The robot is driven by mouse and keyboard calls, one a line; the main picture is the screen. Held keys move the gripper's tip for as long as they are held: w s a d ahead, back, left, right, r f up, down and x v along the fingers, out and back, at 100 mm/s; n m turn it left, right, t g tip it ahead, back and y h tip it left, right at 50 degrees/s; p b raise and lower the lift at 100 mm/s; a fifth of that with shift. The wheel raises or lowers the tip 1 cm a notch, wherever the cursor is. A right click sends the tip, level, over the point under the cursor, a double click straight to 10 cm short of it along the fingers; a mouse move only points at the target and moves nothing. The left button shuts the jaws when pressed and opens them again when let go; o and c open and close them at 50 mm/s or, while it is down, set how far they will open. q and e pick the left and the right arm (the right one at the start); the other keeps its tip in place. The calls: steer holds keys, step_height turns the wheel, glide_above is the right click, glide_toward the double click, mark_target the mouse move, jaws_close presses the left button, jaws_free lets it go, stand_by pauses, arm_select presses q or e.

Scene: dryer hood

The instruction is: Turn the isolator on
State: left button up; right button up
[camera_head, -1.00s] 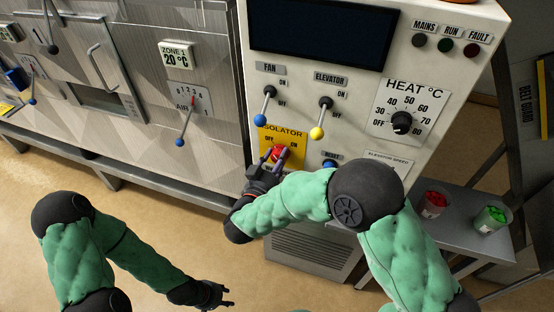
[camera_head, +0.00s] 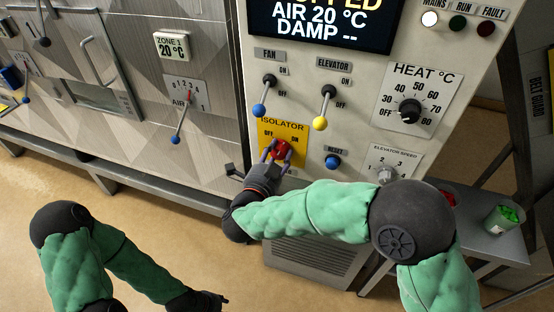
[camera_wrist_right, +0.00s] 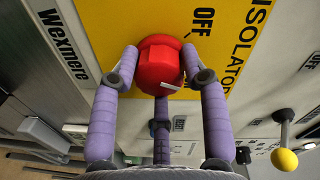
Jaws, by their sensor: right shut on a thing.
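The isolator is a red rotary knob (camera_head: 282,149) on a yellow plate (camera_head: 296,128) marked OFF and ON, low on the white control panel. My right gripper (camera_head: 276,151) has its purple fingers around the knob. In the right wrist view the fingers (camera_wrist_right: 160,75) press on both sides of the red knob (camera_wrist_right: 159,62), and a white mark shows on its lower right, away from the OFF label. My left gripper (camera_head: 212,301) hangs low over the floor at the bottom, away from the panel; its finger opening is unclear.
The display (camera_head: 322,22) is lit and reads AIR 20 °C. The MAINS lamp (camera_head: 430,19) glows white. Fan (camera_head: 265,94) and elevator (camera_head: 325,107) levers sit above the isolator, and a blue reset button (camera_head: 333,161) is to its right. A cup of green pieces (camera_head: 503,219) stands on a side shelf.

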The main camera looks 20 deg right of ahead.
steer(key=shift+r+m+b, duration=0.1)
steer(key=shift+m+b, duration=1.95)
steer(key=shift+m, duration=0.25)
steer(key=o, duration=1.2)
steer(key=shift+d, duration=0.1)
steer(key=shift+c, duration=0.2)
steer(key=v, duration=1.2)
steer(key=shift+s, duration=0.1)
